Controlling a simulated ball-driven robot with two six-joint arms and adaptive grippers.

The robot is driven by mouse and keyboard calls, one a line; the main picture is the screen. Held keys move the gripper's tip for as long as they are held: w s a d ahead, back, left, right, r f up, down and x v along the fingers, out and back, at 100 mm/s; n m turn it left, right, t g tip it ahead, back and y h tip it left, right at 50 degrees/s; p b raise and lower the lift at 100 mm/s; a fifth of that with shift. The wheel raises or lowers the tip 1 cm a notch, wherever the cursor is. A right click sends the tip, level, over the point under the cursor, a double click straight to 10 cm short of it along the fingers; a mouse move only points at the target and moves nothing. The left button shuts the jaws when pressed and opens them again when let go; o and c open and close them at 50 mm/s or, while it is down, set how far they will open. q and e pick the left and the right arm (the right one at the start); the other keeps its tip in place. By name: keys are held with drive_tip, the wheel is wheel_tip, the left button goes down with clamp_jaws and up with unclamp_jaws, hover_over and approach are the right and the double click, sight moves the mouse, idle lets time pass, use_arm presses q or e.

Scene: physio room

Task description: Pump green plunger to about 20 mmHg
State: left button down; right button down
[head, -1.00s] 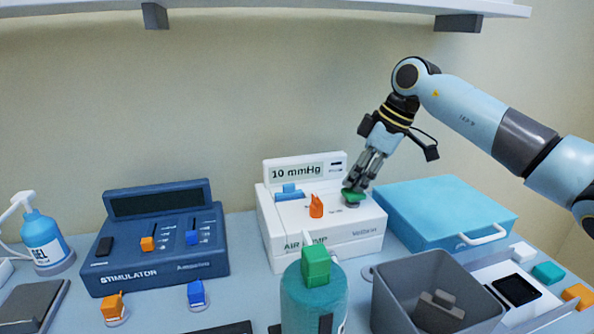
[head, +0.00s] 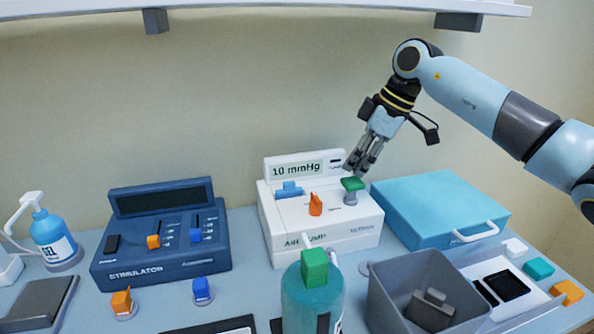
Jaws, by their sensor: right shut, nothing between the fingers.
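The white air pump (head: 325,237) stands at the middle of the bench, and its display (head: 297,170) reads 10 mmHg. The green plunger (head: 352,185) stands raised on its grey stem at the pump's top right. An orange knob (head: 315,204) and a blue part (head: 289,189) sit on the pump's top, left of the plunger. My right gripper (head: 354,170) is shut and empty, its fingertips just above the green plunger, pointing down. My left gripper is not in view.
A teal cylinder with a green top (head: 312,295) stands in front of the pump. A blue case (head: 440,207) lies to the right, a grey bin (head: 420,262) at front right. A blue stimulator (head: 160,234) stands at left. A shelf (head: 300,10) overhangs above.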

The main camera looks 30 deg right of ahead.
sight(355, 181)
drive_tip(key=shift+f+b, duration=1.05)
drive_tip(key=shift+f, duration=1.1)
drive_tip(key=shift+r, duration=0.1)
drive_tip(key=shift+r+p, duration=2.05)
drive_tip(key=shift+p, duration=0.2)
wheel_tip(355, 181, up, 5)
drive_tip(key=p, duration=0.5)
drive_tip(key=shift+r, duration=0.15)
